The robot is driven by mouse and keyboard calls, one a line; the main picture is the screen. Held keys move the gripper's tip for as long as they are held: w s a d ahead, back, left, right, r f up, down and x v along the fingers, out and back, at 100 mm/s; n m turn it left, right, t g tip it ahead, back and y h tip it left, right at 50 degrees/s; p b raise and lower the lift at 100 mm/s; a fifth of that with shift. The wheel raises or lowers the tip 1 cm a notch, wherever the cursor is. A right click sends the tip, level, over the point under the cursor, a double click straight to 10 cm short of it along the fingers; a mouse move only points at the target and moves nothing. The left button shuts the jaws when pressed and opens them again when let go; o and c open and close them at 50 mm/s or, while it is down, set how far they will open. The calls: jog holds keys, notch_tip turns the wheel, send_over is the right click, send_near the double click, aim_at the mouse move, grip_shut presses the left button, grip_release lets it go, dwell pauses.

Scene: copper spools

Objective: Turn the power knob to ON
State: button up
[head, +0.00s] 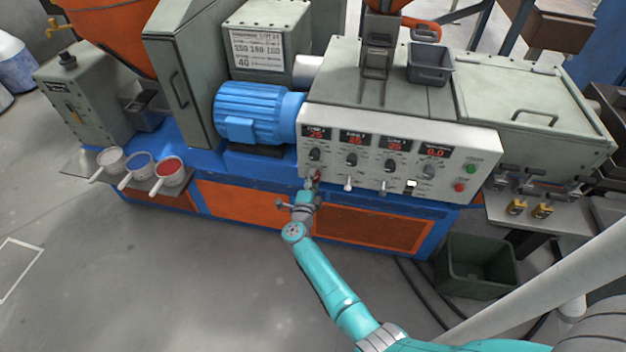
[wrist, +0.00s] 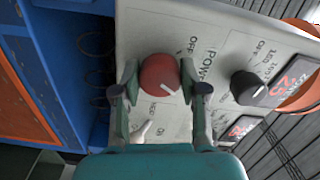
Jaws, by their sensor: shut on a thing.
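The red power knob (wrist: 160,76) is on the light control panel (wrist: 215,45), beside the printed words POWER and OFF in the wrist view. Its white mark points to the lower right of that picture. My gripper (wrist: 160,82) is shut on the knob, one finger on each side. In the head view my gripper (head: 313,182) is at the lower left of the panel and largely covers the knob. The panel's red displays are lit, showing 25 and 0.0.
A black dial (wrist: 246,88) is close beside my gripper. More dials and switches line the panel, with a green button (head: 470,168) and a red button (head: 459,187) at its right. Three cups, one a red-filled cup (head: 170,170), stand at the left. Open floor lies in front.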

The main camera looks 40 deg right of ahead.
jog(key=shift+m, duration=1.2)
jog(key=o, duration=1.1)
jog(key=shift+o, duration=0.2)
jog(key=v, duration=1.2)
jog(key=shift+s, duration=0.1)
